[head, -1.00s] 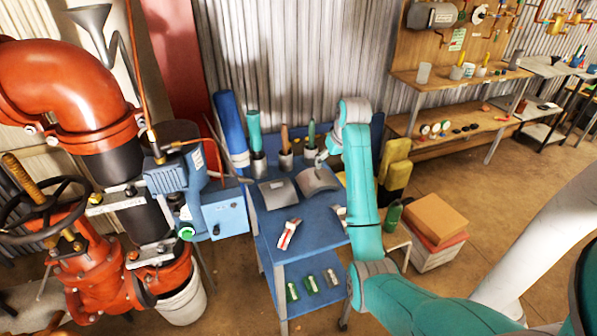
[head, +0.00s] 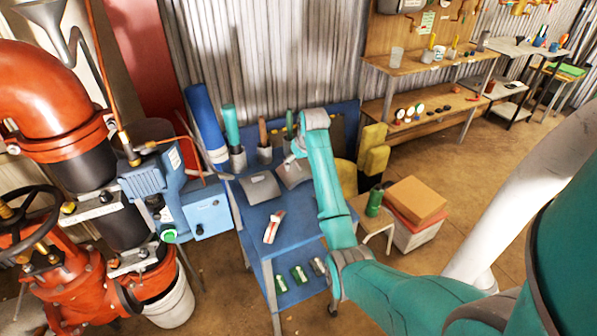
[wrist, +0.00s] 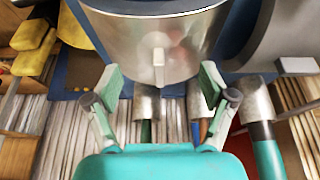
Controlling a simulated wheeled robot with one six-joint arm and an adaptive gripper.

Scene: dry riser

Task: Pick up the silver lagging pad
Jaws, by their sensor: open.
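The silver lagging pad (head: 293,175) is a curved, shiny sheet lying on the blue bench (head: 290,228), partly behind my arm in the head view. In the wrist view the silver pad (wrist: 185,30) fills the top middle, with a pale upright tab (wrist: 158,58) on it. My gripper (wrist: 160,85) is open and empty, its two fingers on either side of the tab's line. I cannot tell whether the tab lies between the fingertips or beyond them. In the head view my gripper (head: 293,157) is small, just above the pad's far side.
A duller grey curved pad (head: 260,188) lies close on the left; it is also at right in the wrist view (wrist: 285,35). Metal cups holding tools (head: 265,154) stand behind the pads. A red-and-white item (head: 273,226) lies nearer the bench front. The blue pump box (head: 207,210) is left.

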